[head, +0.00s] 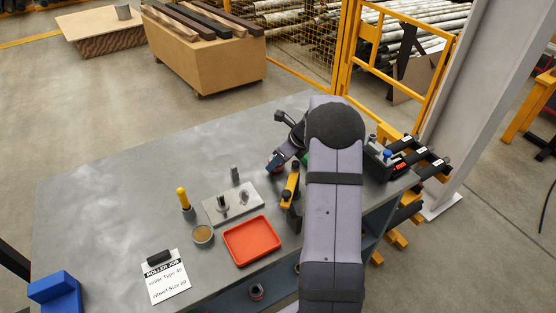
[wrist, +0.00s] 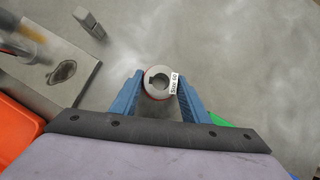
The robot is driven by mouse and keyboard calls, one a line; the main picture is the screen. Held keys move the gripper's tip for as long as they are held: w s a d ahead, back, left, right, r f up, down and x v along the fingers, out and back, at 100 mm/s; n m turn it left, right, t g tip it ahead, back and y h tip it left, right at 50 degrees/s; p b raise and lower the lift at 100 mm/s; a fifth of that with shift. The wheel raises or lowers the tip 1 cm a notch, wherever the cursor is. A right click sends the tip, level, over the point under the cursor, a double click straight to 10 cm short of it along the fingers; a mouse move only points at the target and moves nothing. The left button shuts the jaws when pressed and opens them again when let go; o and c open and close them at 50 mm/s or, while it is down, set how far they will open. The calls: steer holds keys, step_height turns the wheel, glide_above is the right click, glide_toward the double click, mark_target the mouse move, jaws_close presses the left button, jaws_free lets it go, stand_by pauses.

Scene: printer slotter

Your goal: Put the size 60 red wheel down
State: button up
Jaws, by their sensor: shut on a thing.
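The size 60 red wheel (wrist: 160,76) sits between the two blue fingers of my gripper (wrist: 159,82) in the wrist view. It has a grey face, a dark keyed bore, a thin red rim and a white size label. In the head view my gripper (head: 277,161) is over the far middle of the grey table (head: 110,190), with a bit of the red wheel (head: 277,171) showing under it. My gripper is shut on the wheel. I cannot tell whether the wheel touches the table.
A metal plate with posts (head: 233,204), an orange-red tray (head: 251,241), a yellow-handled tool (head: 184,198), a small round cup (head: 203,236) and a job sheet (head: 165,280) lie nearer. A black holder (head: 378,162) stands right. The table's far left is clear.

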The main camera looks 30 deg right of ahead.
steer(key=o, duration=1.1)
steer(key=shift+f, duration=0.1)
steer(key=b+v, duration=0.1)
steer(key=v, duration=1.1)
steer(key=shift+r, duration=0.2)
